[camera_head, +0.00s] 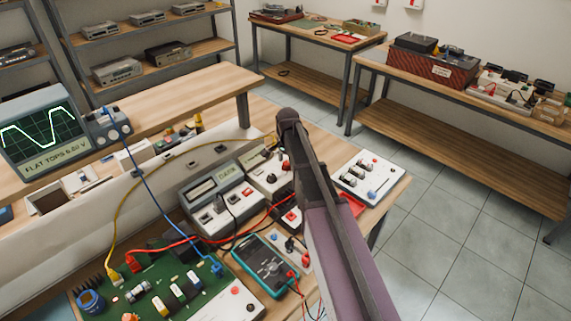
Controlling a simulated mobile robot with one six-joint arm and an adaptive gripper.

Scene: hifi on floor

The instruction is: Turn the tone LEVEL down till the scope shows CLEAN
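The scope (45,130) stands at the left on the raised shelf. Its screen shows a green trace with flattened peaks, and the label below reads FLAT TOPS with a voltage too small to read surely. A grey instrument box with a small display (215,195) sits on the bench left of my arm; its label is too small to read surely, and I cannot tell which control is LEVEL. My arm (335,235) rises from the lower right across the bench. My gripper cannot be made out; the arm seems to hide it.
A green circuit board (165,285) and a teal multimeter (265,265) lie at the front. Blue, yellow and red leads cross the bench. A white panel with knobs (368,178) sits right of my arm. Open tiled floor (450,220) lies to the right.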

